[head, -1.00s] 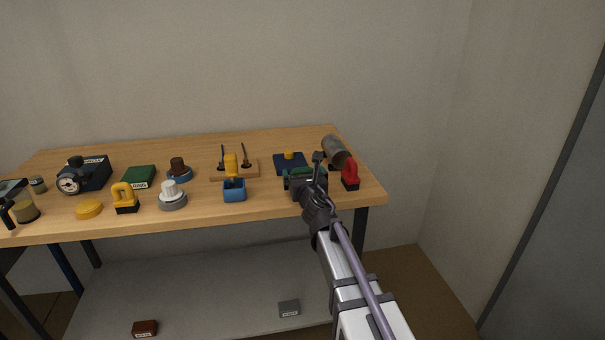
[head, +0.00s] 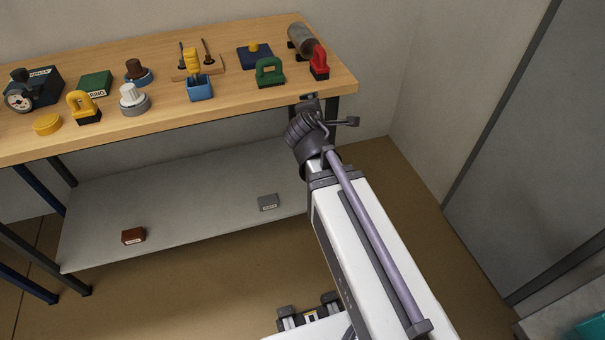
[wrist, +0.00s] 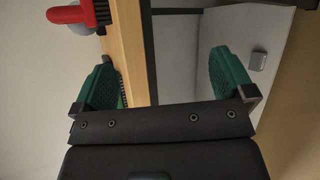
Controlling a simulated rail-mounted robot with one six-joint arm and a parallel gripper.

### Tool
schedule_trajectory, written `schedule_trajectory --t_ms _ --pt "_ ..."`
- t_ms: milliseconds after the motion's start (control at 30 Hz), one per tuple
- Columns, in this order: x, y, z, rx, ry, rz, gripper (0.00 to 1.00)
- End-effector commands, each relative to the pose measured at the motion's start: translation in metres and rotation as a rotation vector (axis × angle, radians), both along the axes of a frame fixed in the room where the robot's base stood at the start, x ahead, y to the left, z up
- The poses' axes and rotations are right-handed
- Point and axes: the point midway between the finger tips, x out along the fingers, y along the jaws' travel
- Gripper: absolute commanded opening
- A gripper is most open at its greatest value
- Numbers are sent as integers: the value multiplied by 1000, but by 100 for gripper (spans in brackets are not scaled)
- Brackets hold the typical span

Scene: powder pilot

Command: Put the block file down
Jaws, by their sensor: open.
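My gripper (head: 330,112) is open and empty, in front of and below the bench's front edge near its right end. In the wrist view its two green-padded fingers (wrist: 168,88) stand wide apart with nothing between them. A green-handled block with a dark base (head: 270,73), likely the block file, stands upright on the bench near the front edge, apart from my gripper. Similar red (head: 319,62) and yellow (head: 83,106) handled blocks stand on the bench; no label tells them apart. The red one also shows in the wrist view (wrist: 70,14).
Below, the grey shelf (head: 190,205) carries a grey box (head: 268,202) and a brown box (head: 133,236). Floor right of the bench is clear.

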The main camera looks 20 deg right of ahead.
Motion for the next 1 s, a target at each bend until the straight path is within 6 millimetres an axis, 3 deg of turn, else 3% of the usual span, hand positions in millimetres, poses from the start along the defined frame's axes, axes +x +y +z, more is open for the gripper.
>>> schedule_trajectory --t_ms 33,100,200,333,567,667,767,900,1000 --pt "-26 0 -28 290 45 -210 100" --pt "-69 15 -67 681 140 -557 100" --pt "-120 50 -93 1007 294 -971 100" --pt "-152 76 -98 1136 412 -1227 100" --pt "-154 78 -98 1143 420 -1250 100" --pt "-154 78 -84 1143 420 -1249 100" --pt "-154 77 -47 1142 419 -1248 100" --pt "-154 77 19 1141 419 -1248 100" --pt "-154 77 45 1140 418 -1247 100"
